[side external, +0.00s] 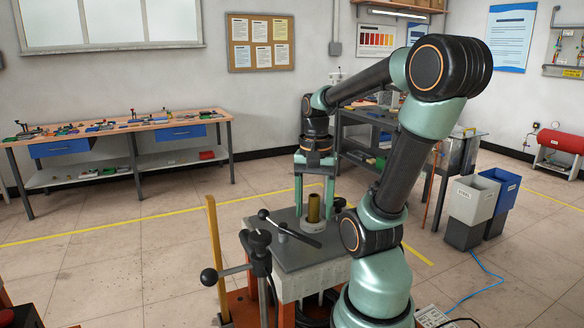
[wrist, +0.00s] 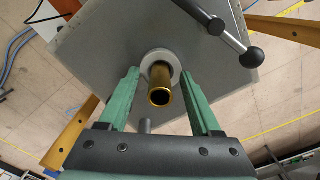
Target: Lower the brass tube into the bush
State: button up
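The brass tube (side external: 313,208) stands upright, its lower end at the pale ring-shaped bush (side external: 312,226) on the grey plate (side external: 290,250). In the wrist view the tube (wrist: 160,86) points its open end towards the camera, with the bush (wrist: 157,57) around its far end. How deep the tube sits in the bush cannot be told. My gripper (side external: 314,214) is above the plate, with one green finger on each side of the tube. In the wrist view my gripper (wrist: 159,72) shows a gap between each finger and the tube, so it is open and empty.
A dark lever with a ball end (side external: 290,230) lies over the plate, left of the bush; it also shows at upper right in the wrist view (wrist: 232,33). An orange-yellow post (side external: 217,255) stands left of the plate. A workbench (side external: 120,128) is far behind.

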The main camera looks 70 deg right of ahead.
notch_tip(320, 180, up, 12)
dwell(0.6)
dwell(0.4)
jog(key=w+a+f+n+t, duration=0.2)
jog(key=w+a+f+n, duration=0.2)
jog(key=w+a+n, duration=0.2)
jog(key=w+a+f+n+t, duration=0.3)
jog(key=w+a+n, duration=0.4)
jog(key=a+n, duration=0.3)
jog(key=shift+a+f+n+t, duration=0.3)
jog(key=shift+a+f+n, duration=0.1)
jog(key=shift+a, duration=0.55)
